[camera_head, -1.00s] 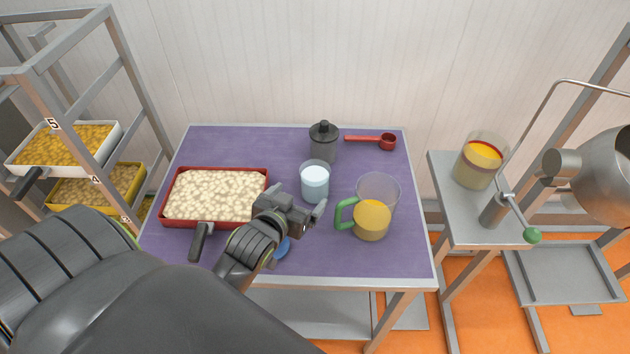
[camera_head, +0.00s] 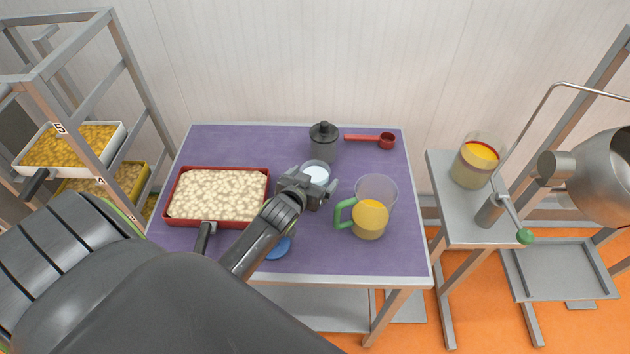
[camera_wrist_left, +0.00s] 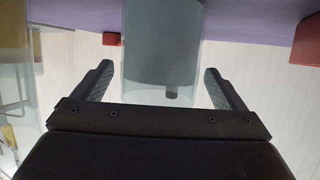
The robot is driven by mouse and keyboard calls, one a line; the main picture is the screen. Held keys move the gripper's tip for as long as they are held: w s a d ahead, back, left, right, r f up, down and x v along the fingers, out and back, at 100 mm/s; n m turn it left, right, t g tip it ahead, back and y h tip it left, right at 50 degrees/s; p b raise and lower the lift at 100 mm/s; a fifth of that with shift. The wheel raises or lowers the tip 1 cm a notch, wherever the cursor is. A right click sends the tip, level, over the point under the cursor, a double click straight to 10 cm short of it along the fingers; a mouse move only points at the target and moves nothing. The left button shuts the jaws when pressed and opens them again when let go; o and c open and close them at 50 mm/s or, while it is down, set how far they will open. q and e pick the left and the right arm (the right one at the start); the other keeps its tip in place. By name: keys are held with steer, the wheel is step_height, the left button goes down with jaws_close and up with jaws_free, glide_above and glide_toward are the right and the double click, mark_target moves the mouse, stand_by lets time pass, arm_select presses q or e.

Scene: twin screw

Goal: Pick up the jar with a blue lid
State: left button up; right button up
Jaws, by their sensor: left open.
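A clear jar (camera_head: 315,171) with whitish-blue contents stands upright on the purple tabletop, with no lid on it. A blue round lid (camera_head: 278,248) lies flat near the table's front edge, partly hidden by my left arm. My left gripper (camera_head: 319,184) is open at the jar and hides its lower part in the head view. In the left wrist view the jar (camera_wrist_left: 162,45) stands between the two spread fingers of the gripper (camera_wrist_left: 158,76), with a gap visible on each side. My right gripper is not in view.
A green-handled jug (camera_head: 370,219) with yellow contents stands close right of my left gripper. A dark lidded canister (camera_head: 323,145) is behind the jar. A red tray (camera_head: 266,190) of pale pieces lies left, a red scoop (camera_head: 386,140) back right.

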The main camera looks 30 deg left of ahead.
arm_select(q)
steer(key=shift+x, duration=0.8)
steer(key=c, duration=1.1)
steer(key=shift+r, duration=0.1)
steer(key=shift+c, duration=0.3)
